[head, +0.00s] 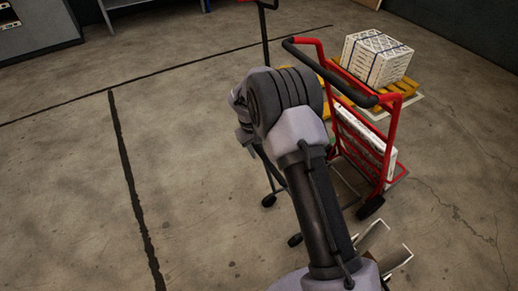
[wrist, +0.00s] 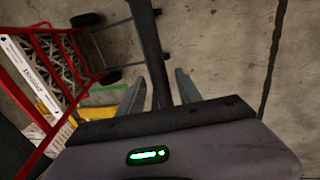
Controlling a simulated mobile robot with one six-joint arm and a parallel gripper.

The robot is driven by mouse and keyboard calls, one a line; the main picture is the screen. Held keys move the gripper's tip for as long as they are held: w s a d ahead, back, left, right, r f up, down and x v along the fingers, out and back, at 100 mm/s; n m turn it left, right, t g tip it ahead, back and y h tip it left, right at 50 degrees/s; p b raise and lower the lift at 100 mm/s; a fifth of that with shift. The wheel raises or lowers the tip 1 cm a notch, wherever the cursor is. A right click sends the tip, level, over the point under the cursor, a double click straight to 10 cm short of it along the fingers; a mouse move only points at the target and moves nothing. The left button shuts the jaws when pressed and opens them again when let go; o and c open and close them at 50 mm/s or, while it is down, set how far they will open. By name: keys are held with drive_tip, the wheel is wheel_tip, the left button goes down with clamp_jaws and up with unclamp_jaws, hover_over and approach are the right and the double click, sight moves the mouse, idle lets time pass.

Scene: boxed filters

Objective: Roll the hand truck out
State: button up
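A red-framed wheeled truck with a black handle bar (head: 328,72) stands right of my arm in the head view, with white printed boxes upright in its frame. Its red frame also shows at the left of the wrist view (wrist: 62,95). A dark bar (wrist: 146,40) runs between the two grey fingers of my gripper (wrist: 166,72) in the wrist view. The fingers stand apart, with gaps seeming to show on both sides of the bar. I cannot tell which object the bar belongs to. In the head view my arm hides the gripper.
A white strapped box (head: 376,60) sits on a yellow pallet (head: 408,90) behind the red truck. A thin dark post (head: 265,40) rises behind my arm, and small wheels (head: 268,201) show below. The concrete floor at left is clear, with black lines (head: 128,170).

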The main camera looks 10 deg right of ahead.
clamp_jaws()
idle(1.2)
